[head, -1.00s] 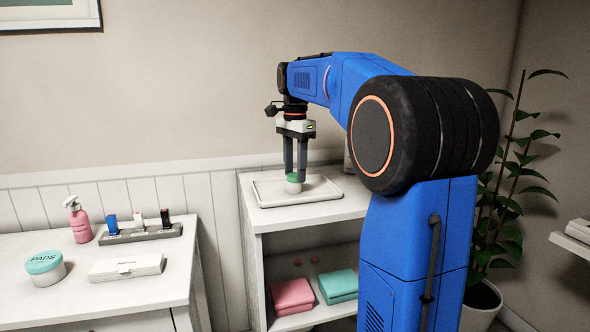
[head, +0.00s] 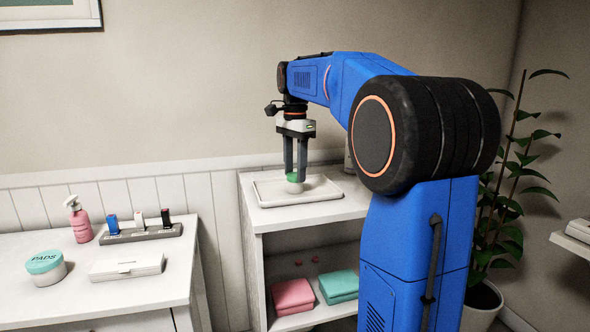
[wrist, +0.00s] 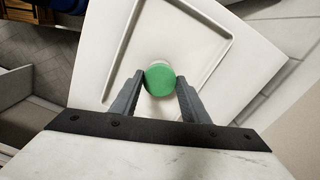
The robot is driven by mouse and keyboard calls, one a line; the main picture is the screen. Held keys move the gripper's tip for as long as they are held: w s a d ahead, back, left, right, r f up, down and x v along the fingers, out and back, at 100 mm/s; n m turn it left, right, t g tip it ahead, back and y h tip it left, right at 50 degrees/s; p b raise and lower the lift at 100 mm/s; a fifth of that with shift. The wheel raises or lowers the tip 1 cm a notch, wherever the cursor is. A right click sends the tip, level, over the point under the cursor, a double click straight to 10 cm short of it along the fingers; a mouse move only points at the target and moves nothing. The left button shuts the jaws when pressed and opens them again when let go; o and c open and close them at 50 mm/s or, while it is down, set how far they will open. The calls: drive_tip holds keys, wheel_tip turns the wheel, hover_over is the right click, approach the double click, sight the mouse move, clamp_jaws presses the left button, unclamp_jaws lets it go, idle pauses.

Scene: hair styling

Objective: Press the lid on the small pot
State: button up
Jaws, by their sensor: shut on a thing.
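The small pot (head: 294,187) is white and stands upright on the white tray (head: 330,192) on top of the shelf unit. The green lid (head: 293,177) is on top of the pot; whether it is pressed fully down I cannot tell. My gripper (head: 295,174) points straight down over the tray, its two dark fingers shut on the lid from both sides. In the wrist view the green lid (wrist: 160,80) sits between the fingertips, with a sliver of the white pot (wrist: 159,63) showing beyond it.
The tray around the pot is clear.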

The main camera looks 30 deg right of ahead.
drive_tip(key=shift+f, duration=0.6)
idle(1.1)
drive_tip(key=o, duration=1.6)
drive_tip(key=shift+c, duration=0.2)
drive_tip(key=shift+r, duration=0.1)
drive_tip(key=shift+r, duration=2.9)
clamp_jaws()
